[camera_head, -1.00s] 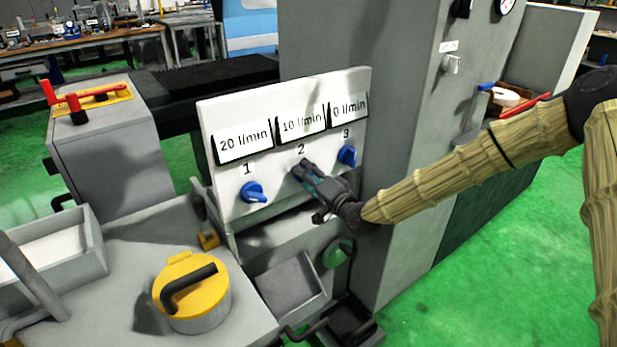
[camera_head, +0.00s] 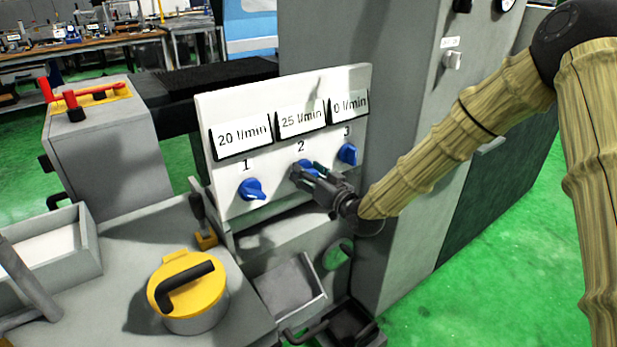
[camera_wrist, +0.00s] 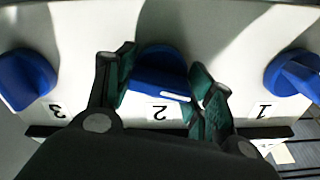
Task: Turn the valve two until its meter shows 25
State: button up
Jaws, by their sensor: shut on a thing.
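The white panel (camera_head: 285,90) carries three blue valves under three meters. Valve two (camera_head: 306,166) is the middle one, and its meter (camera_head: 301,121) reads 25 l/min. My gripper (camera_head: 308,171) is at valve two, with its fingers on both sides of the blue handle and shut on it. In the wrist view the panel appears upside down. There valve two (camera_wrist: 158,72) sits between the green-padded fingers of my gripper (camera_wrist: 160,92). Part of the valve is hidden by the fingers in the head view.
Valve one (camera_head: 252,189) is to the left, with its meter (camera_head: 241,137) at 20 l/min. Valve three (camera_head: 347,154) is close on the right, with its meter (camera_head: 348,106) at 0 l/min. A yellow-lidded pot (camera_head: 187,290) stands at the lower left.

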jog(key=shift+n+b, duration=0.3)
jog(key=shift+n, duration=0.9)
jog(key=o, duration=1)
jog(key=v, duration=1.2)
jog(key=shift+f, duration=0.15)
